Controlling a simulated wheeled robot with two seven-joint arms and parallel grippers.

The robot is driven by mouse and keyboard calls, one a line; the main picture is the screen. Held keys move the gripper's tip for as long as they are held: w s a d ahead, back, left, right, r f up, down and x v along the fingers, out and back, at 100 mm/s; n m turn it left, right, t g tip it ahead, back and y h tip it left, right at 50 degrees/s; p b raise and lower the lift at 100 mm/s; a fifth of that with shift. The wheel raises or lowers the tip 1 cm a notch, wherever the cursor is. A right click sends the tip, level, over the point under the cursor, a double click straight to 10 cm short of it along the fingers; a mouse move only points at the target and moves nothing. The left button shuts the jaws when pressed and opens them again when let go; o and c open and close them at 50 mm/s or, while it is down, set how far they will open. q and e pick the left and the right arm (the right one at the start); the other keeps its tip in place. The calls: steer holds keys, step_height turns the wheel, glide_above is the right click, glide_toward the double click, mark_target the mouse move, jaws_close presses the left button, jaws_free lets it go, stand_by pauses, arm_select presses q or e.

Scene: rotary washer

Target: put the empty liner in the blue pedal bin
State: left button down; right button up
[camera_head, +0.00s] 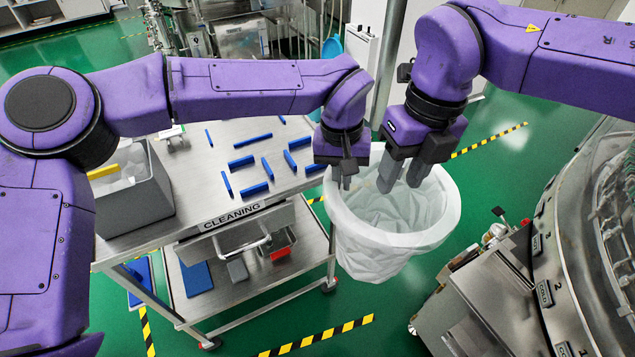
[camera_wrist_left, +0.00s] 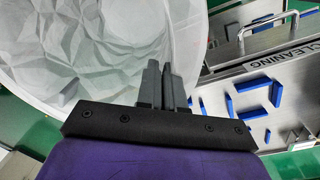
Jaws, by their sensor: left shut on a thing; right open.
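The empty liner (camera_head: 392,262) is a white, translucent, crumpled bag with a wide round rim, mouth up, just right of the cleaning cart. My left gripper (camera_head: 347,180) is shut on its rim at the left back. In the left wrist view the fingers (camera_wrist_left: 160,85) meet the edge of the liner (camera_wrist_left: 85,50), whose folded inside shows. My right gripper (camera_head: 402,180) is open, its fingers pointing down over the liner's mouth. Whether they touch the liner is unclear. A light blue object (camera_head: 331,50), perhaps the blue pedal bin, shows partly at the top, behind my left arm.
The steel cleaning cart (camera_head: 225,170) carries several blue blocks and a grey bin (camera_head: 140,200). A steel machine (camera_head: 545,270) stands at right. A white cabinet (camera_head: 360,60) is behind my grippers. Green floor with yellow-black tape is open below the liner.

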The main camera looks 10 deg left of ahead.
arm_select(q)
steer(key=shift+w+d, duration=0.1)
arm_select(e)
steer(key=o, duration=0.4)
steer(key=w+d+m+h, duration=0.3)
steer(key=w+m, duration=0.7)
steer(key=w, duration=0.4)
steer(key=shift+f, duration=0.3)
steer(key=w+a+m+h, duration=0.35)
steer(key=a+m, duration=0.35)
steer(key=m, duration=0.6)
steer(key=shift+y, duration=0.55)
steer(key=x, duration=1.1)
steer(key=shift+w+d+f, duration=0.15)
steer(key=shift+w+f, duration=0.2)
steer(key=shift+w, duration=0.05)
